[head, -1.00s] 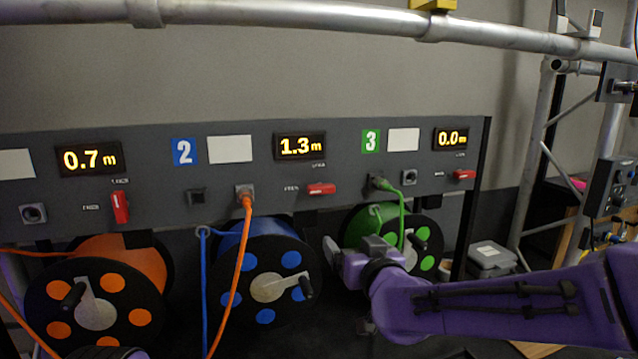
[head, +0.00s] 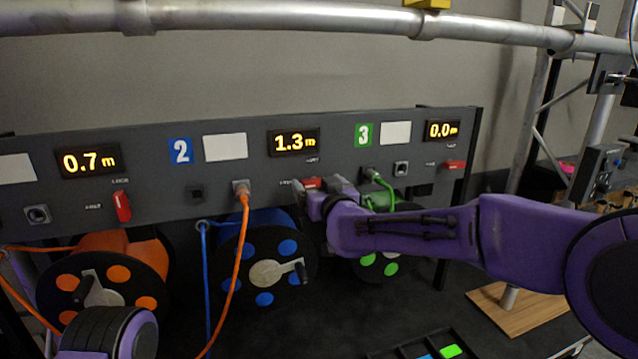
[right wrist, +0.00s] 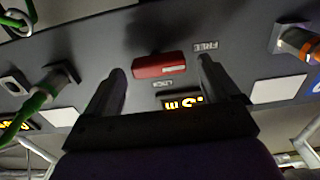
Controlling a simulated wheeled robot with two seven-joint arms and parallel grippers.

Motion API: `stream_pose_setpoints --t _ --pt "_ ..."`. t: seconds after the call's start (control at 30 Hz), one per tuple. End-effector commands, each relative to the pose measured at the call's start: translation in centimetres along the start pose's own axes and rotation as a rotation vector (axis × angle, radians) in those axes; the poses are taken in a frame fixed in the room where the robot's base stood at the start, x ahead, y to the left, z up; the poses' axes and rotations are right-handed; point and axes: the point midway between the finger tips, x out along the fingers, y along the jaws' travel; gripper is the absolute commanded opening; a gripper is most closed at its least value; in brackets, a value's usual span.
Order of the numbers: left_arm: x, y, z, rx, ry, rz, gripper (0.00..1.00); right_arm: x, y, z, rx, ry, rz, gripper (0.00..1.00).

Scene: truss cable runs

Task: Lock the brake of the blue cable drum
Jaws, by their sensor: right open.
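The blue cable drum (head: 262,218) with black flanges and blue dots sits below panel section 2, its crank facing me. Its brake is a red lever (head: 312,183) on the panel, lying level, under the 1.3 m display. The right wrist view shows this red lever (right wrist: 160,66) between my fingertips, with FREE and LOCK labels beside it. My right gripper (head: 322,192) is open at the lever and partly hides it in the head view. I cannot tell whether the fingers touch it. My left gripper is out of view; only part of my left arm shows at bottom left.
An orange drum (head: 108,243) stands left, its red lever (head: 122,206) upright. A green drum (head: 378,202) is partly behind my right arm; its red lever (head: 454,167) lies level. An orange cable (head: 238,250) hangs from a socket across the blue drum. A green plug (right wrist: 50,82) sits near one finger.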

Motion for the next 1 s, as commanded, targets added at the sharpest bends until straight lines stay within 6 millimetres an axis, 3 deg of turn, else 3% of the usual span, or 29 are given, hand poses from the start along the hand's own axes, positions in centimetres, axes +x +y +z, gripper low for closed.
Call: stream_pose_setpoints --t 0.03,0.07,0.2,0.23,0.63,1.0 --pt "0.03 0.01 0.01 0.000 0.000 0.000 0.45 -0.01 0.03 0.02 0.000 0.000 0.001 0.89" --pt "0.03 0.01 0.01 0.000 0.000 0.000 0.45 -0.02 0.04 0.02 0.000 0.000 0.001 0.83" --pt "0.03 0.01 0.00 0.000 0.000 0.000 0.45 -0.04 0.07 0.00 0.001 0.000 0.001 0.37" --pt "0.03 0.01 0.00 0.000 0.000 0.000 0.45 -0.04 0.07 0.00 0.001 0.000 0.001 0.33" --pt "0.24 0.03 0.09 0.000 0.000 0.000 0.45 -0.06 0.11 0.00 0.067 0.000 0.001 0.33" --pt "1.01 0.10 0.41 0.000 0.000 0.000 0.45 -0.05 0.31 0.00 0.357 0.001 0.002 0.33"
